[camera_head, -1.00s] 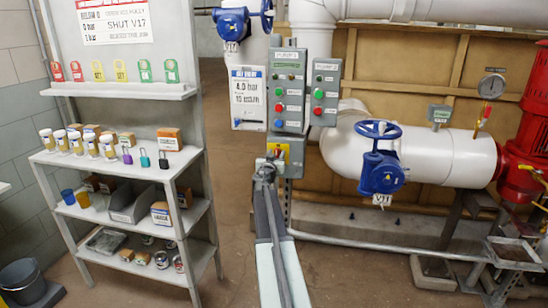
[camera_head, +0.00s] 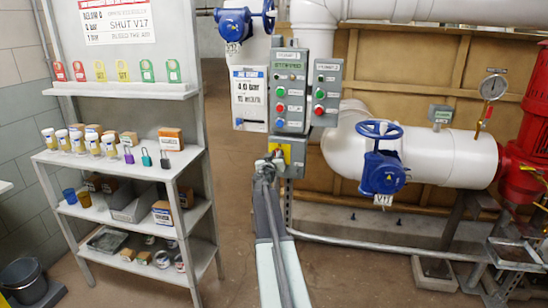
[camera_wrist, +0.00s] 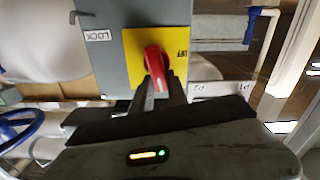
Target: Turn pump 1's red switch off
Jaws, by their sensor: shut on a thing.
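The red switch handle (camera_wrist: 154,62) sits on a yellow plate (camera_wrist: 172,45) on the lower part of a grey control box. In the wrist view the handle stands nearly along my fingers with a slight tilt. My gripper (camera_wrist: 161,92) is shut on the handle's near end. In the head view the yellow plate (camera_head: 294,150) is at the bottom of the left grey panel (camera_head: 290,88); my gripper (camera_head: 268,164) covers most of the switch there. The dark lettering on the plate is too small to read surely.
A second grey panel (camera_head: 326,92) with buttons hangs at the right. Pipes with a blue valve wheel (camera_head: 380,130) and a red pump (camera_head: 525,140) are further right. A shelf unit (camera_head: 120,165) with padlocks, tags and jars stands left. Open floor lies between.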

